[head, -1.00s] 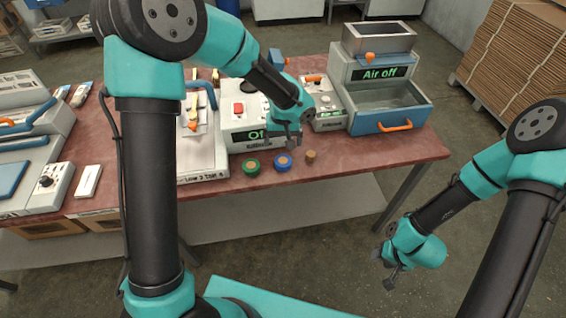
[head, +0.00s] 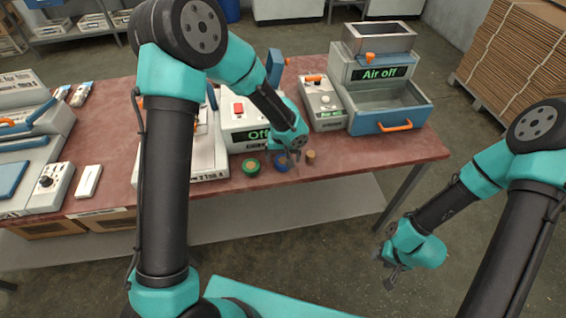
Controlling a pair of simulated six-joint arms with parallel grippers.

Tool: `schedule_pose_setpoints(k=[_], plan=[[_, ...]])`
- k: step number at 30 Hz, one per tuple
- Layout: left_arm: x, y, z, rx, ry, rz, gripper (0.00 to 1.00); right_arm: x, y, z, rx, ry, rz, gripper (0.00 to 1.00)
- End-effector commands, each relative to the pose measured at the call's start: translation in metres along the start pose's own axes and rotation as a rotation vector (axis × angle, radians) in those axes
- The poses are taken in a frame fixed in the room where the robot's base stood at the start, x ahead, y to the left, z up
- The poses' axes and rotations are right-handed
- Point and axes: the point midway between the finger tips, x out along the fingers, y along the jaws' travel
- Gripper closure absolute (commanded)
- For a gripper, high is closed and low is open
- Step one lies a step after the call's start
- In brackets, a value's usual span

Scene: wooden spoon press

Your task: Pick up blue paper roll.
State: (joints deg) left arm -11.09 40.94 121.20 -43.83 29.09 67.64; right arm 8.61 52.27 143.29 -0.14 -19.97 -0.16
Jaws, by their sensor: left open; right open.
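The blue paper roll (head: 281,163) lies near the front edge of the red-brown table, between a green roll (head: 251,167) and a small brown roll (head: 310,156). My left gripper (head: 293,158) is right over the blue roll, fingers pointing down, and partly hides it. It is open; I cannot tell whether its fingers touch the roll. My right gripper (head: 388,272) is open and empty, off the table in front of its right end.
Behind the rolls stands a white machine (head: 240,123) with a red button and a display reading "Off". A machine with an "Air off" display (head: 384,73) and a blue-fronted tray (head: 390,112) stand at right. The table's front edge (head: 380,164) is close to the rolls.

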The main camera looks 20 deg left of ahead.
Motion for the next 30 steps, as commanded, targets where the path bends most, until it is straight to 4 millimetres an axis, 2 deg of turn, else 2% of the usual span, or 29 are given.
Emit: schedule_pose_setpoints(k=[3,6,20,30], plan=[[0.015,-0.001,0.000,0.000,-0.002,-0.002,0.07,0.000,0.000,0.000,0.000,0.000,0.000,0.57],[0.019,0.000,0.000,-0.001,-0.001,0.000,0.07,0.000,0.000,0.000,0.000,0.000,0.000,0.57],[0.019,0.000,0.000,0.000,0.000,0.000,0.08,0.000,0.000,0.000,0.000,0.000,0.000,0.57],[0.019,0.000,0.000,0.000,0.000,0.000,0.41,0.000,0.000,0.000,0.000,0.000,0.000,0.57]])
